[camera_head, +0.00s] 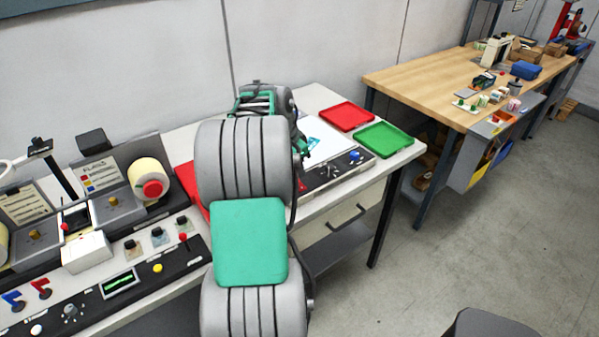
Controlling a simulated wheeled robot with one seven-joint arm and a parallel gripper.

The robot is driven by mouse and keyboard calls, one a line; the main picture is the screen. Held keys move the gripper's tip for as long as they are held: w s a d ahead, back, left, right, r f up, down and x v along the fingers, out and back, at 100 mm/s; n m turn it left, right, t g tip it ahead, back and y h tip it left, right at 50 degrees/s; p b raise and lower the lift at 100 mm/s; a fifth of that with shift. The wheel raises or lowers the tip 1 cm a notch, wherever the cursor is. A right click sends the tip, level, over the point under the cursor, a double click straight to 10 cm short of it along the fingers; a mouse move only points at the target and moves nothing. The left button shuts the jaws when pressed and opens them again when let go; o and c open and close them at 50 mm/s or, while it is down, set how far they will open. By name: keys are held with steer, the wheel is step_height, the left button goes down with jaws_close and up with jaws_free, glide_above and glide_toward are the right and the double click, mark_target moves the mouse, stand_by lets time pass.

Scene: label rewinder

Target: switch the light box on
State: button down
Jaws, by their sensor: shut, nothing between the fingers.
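The light box (318,127) is a pale flat panel on the white bench, partly hidden behind my arm. A grey control strip (343,166) runs along its front, with a dark slot and a blue knob (355,156) at its right end. I cannot tell whether the panel is lit. My arm reaches over the bench from the front. My gripper (302,149) shows only in part, low over the left of the light box, near the strip's left end. It is shut and empty. Whether it touches anything is hidden.
A red tray (347,116) and a green tray (384,139) lie right of the light box. The rewinder (105,205), with a label roll (149,181) and a control panel (125,285), stands on the left. A wooden workbench (430,85) is beyond open floor.

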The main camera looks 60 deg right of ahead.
steer(key=s+b+v, duration=0.1)
steer(key=v, duration=0.9)
steer(key=shift+s+a+r, duration=0.2)
steer(key=shift+s+a, duration=0.15)
steer(key=shift+a, duration=0.1)
